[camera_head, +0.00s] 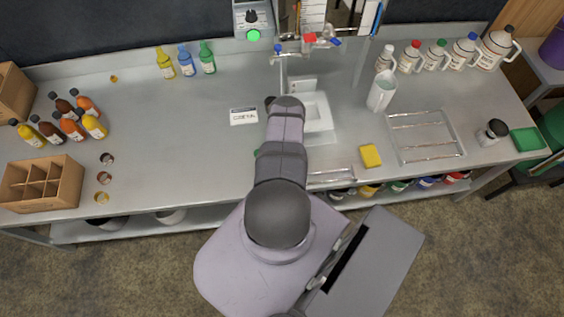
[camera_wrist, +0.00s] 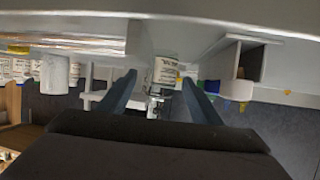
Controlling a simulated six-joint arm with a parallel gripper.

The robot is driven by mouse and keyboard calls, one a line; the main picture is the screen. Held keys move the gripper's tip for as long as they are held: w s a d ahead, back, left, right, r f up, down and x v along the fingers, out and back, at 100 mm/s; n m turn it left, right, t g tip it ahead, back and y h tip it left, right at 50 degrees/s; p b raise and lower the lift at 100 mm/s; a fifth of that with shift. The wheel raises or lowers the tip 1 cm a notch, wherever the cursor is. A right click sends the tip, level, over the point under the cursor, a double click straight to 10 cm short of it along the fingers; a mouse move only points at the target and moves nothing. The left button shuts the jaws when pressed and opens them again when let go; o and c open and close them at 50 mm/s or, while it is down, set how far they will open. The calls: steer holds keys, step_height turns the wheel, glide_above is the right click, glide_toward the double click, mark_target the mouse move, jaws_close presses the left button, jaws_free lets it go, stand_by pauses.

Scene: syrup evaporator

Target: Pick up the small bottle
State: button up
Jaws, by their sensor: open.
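Several bottles fit the task's name in the head view, and I cannot tell which is meant. A row of white-bodied bottles at the back right rises in size, and its smallest bottle (camera_head: 384,58) stands upright at the left end. A small yellow bottle (camera_head: 165,64), a blue bottle (camera_head: 186,61) and a green bottle (camera_head: 207,58) stand at the back left. My gripper (camera_wrist: 159,76) is open in the wrist view, with a blue-grey finger on each side and no bottle held. In the head view my arm hides it near the sink.
The sink (camera_head: 318,115) and tap (camera_head: 308,42) are at mid-bench. A white pitcher (camera_head: 381,93) and a wire rack (camera_head: 425,136) are right of it. A label card (camera_head: 243,116) lies left of my arm. Amber bottles and a divided box (camera_head: 42,184) stand farther left.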

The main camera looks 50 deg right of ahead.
steer(key=shift+w+d+f+b, duration=0.2)
steer(key=shift+d+f+b, duration=0.05)
steer(key=shift+f+b, duration=0.1)
steer(key=shift+w+d+r+p, duration=0.25)
steer(key=shift+d+p, duration=0.1)
steer(key=shift+p, duration=0.15)
steer(key=shift+w+d+f, duration=0.3)
steer(key=shift+d+f, duration=0.1)
steer(key=shift+d, duration=0.05)
steer(key=c, duration=1.2)
steer(key=shift+r, duration=0.1)
step_height(320, 180, up, 10)
steer(key=p, duration=0.9)
steer(key=shift+p, duration=0.3)
